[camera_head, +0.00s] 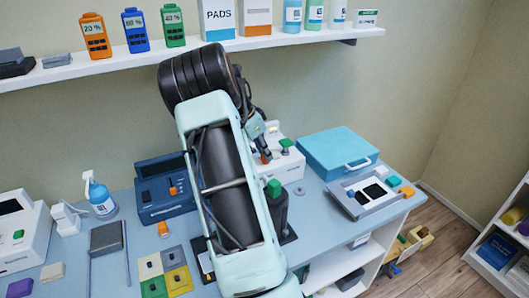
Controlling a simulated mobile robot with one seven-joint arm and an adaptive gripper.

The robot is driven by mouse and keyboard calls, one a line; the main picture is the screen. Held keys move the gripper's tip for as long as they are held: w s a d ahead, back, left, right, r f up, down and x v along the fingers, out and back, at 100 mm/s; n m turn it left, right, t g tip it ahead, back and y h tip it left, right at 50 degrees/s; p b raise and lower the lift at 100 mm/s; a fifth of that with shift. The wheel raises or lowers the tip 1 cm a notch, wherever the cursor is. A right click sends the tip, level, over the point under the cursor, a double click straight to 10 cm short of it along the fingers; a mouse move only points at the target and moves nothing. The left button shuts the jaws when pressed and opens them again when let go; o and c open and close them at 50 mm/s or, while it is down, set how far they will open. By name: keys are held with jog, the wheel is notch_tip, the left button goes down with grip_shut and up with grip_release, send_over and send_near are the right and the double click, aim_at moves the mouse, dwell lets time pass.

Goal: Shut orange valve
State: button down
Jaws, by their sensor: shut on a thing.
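A small orange part, seemingly the orange valve (265,158), shows on the left of a white unit (290,163) on the bench, in the head view. My gripper (264,153) points down at it from above, with its fingertips closed around its top. My arm hides part of the unit and the gripper's far side. A green knob (286,144) sits on the same white unit, just right of my gripper. How far the orange valve is turned is too small to tell.
A dark bottle-like body with a green cap (273,188) stands close in front of my gripper. A blue case (338,152) lies to the right. A blue device (165,187) stands left of my arm. A shelf (110,62) with containers runs above.

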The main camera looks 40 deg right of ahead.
jog(key=shift+n+b, duration=0.4)
jog(key=shift+b, duration=0.05)
jog(key=n+t+b, duration=0.1)
jog(key=n+b, duration=0.1)
jog(key=shift+s+f+n, duration=0.1)
jog(key=shift+f+n, duration=0.05)
jog(key=shift+n, duration=0.25)
jog(key=n+t+b, duration=0.2)
jog(key=n+b, duration=0.1)
jog(key=n, duration=0.1)
jog(key=shift+s+d+n, duration=0.1)
jog(key=shift+s+n, duration=0.05)
jog(key=shift+n, duration=0.15)
jog(key=n+t+y, duration=0.1)
jog(key=n, duration=0.1)
jog(key=n+b, duration=0.1)
jog(key=n, duration=0.2)
jog(key=shift+s+d+t+y+b, duration=0.1)
jog(key=shift+t+y+b, duration=0.2)
jog(key=shift+t+y, duration=0.1)
jog(key=shift+n+t+y+b, duration=0.3)
jog(key=shift+n+y+b, duration=0.25)
jog(key=shift+n, duration=1.35)
jog(key=c, duration=2.1)
grip_release()
